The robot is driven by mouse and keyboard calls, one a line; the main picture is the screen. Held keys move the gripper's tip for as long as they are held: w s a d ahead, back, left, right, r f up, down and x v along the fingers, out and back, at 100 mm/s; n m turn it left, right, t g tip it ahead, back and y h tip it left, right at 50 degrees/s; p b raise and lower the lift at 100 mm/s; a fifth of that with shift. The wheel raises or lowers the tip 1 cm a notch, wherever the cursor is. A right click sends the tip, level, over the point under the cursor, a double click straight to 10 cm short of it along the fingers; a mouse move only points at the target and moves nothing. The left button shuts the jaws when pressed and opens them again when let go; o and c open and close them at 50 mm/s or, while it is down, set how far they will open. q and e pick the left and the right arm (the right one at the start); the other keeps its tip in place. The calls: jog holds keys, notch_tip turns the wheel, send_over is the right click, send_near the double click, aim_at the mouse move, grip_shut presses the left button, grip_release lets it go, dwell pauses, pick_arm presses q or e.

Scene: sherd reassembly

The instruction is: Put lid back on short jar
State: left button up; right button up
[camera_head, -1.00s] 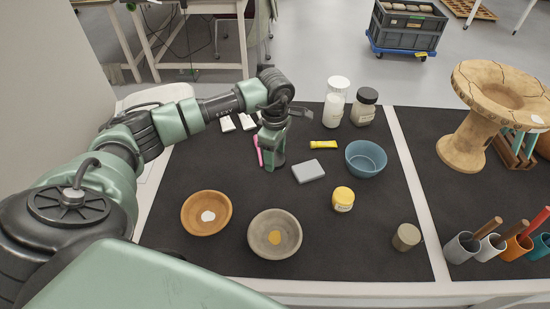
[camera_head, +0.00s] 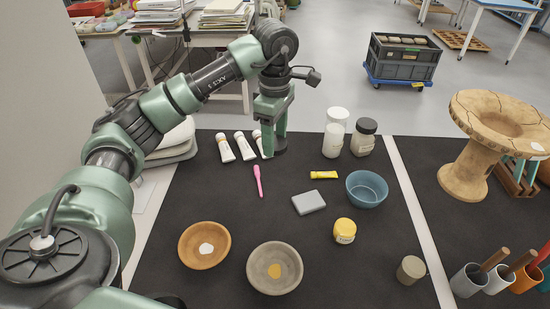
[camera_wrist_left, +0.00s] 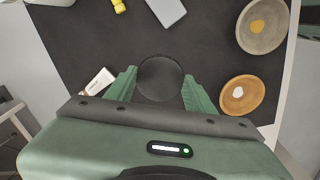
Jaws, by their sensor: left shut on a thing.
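My left gripper (camera_head: 272,150) is at the back left of the dark mat, beside the white tubes. In the left wrist view a dark round disc, apparently a lid (camera_wrist_left: 160,78), sits between its two green fingers, which are shut on it. A small yellow jar (camera_head: 344,231) stands at the mid right. A clear jar with a dark top (camera_head: 364,138) stands at the back, next to a taller white bottle (camera_head: 333,141). A small grey-brown cylinder (camera_head: 410,270) stands at the front right. I cannot tell which is the short jar. My right gripper is not in view.
A blue bowl (camera_head: 367,188), grey block (camera_head: 309,202), yellow tube (camera_head: 324,175) and pink tool (camera_head: 257,182) lie mid-mat. An orange-brown bowl (camera_head: 204,259) and a grey bowl (camera_head: 257,285) stand in front. White tubes (camera_head: 226,147) lie at the back left.

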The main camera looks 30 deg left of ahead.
pick_arm(q)
jog(key=shift+r, duration=1.2)
